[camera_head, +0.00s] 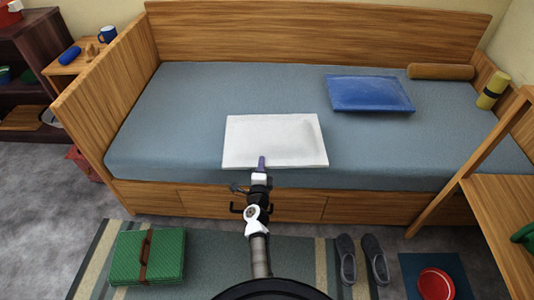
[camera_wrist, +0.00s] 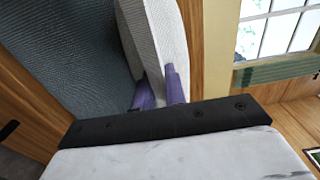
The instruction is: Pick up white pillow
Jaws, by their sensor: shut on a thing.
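The white pillow (camera_head: 275,138) lies flat near the front edge of the grey-blue mattress (camera_head: 180,110) in the head view. My gripper (camera_head: 262,163) is at its front edge, left of the edge's middle. In the wrist view, the pillow (camera_wrist: 168,35) runs up from the two purple fingers of my gripper (camera_wrist: 160,88), and its edge sits between them. The gripper is shut on that edge. I cannot tell whether the pillow is lifted off the mattress.
A blue pillow (camera_head: 369,93), a brown bolster (camera_head: 440,71) and a yellow-green roll (camera_head: 492,90) are on the bed's right side. A wooden ladder and desk (camera_head: 500,210) stand at right. A green case (camera_head: 148,257) and grey slippers (camera_head: 362,260) are on the floor.

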